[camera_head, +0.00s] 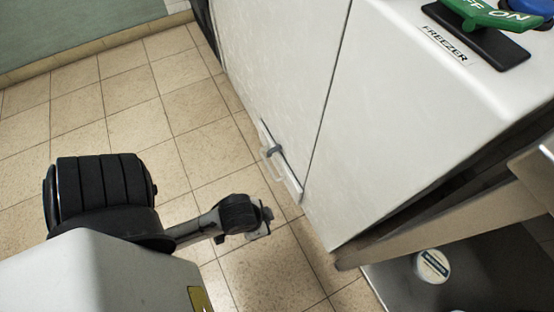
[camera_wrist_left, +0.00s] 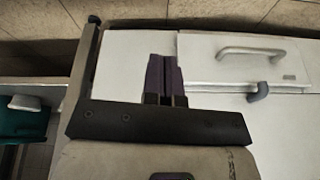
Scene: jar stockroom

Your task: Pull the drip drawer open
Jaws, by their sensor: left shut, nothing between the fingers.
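The drip drawer (camera_head: 292,184) is a pale front low on the white freezer cabinet (camera_head: 272,60). In the left wrist view its front (camera_wrist_left: 205,62) carries a grey bar handle (camera_wrist_left: 250,51) and looks closed. A small grey catch (camera_head: 272,150) sits at the drawer's edge; it also shows in the left wrist view (camera_wrist_left: 258,92). I cannot tell if it overlaps the drawer front. My left gripper (camera_head: 264,232) is apart from the drawer, over the floor. In its wrist view the dark fingers (camera_wrist_left: 164,75) are together and empty, beside the drawer front, off the handle. My right gripper is not seen.
A green ON/OFF handle (camera_head: 490,14) is on top of the cabinet by a FREEZER label. A beam-like edge (camera_head: 450,222) and a dark surface with a round white lid (camera_head: 432,265) lie at lower right. Tiled floor (camera_head: 180,105) is clear before the cabinet.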

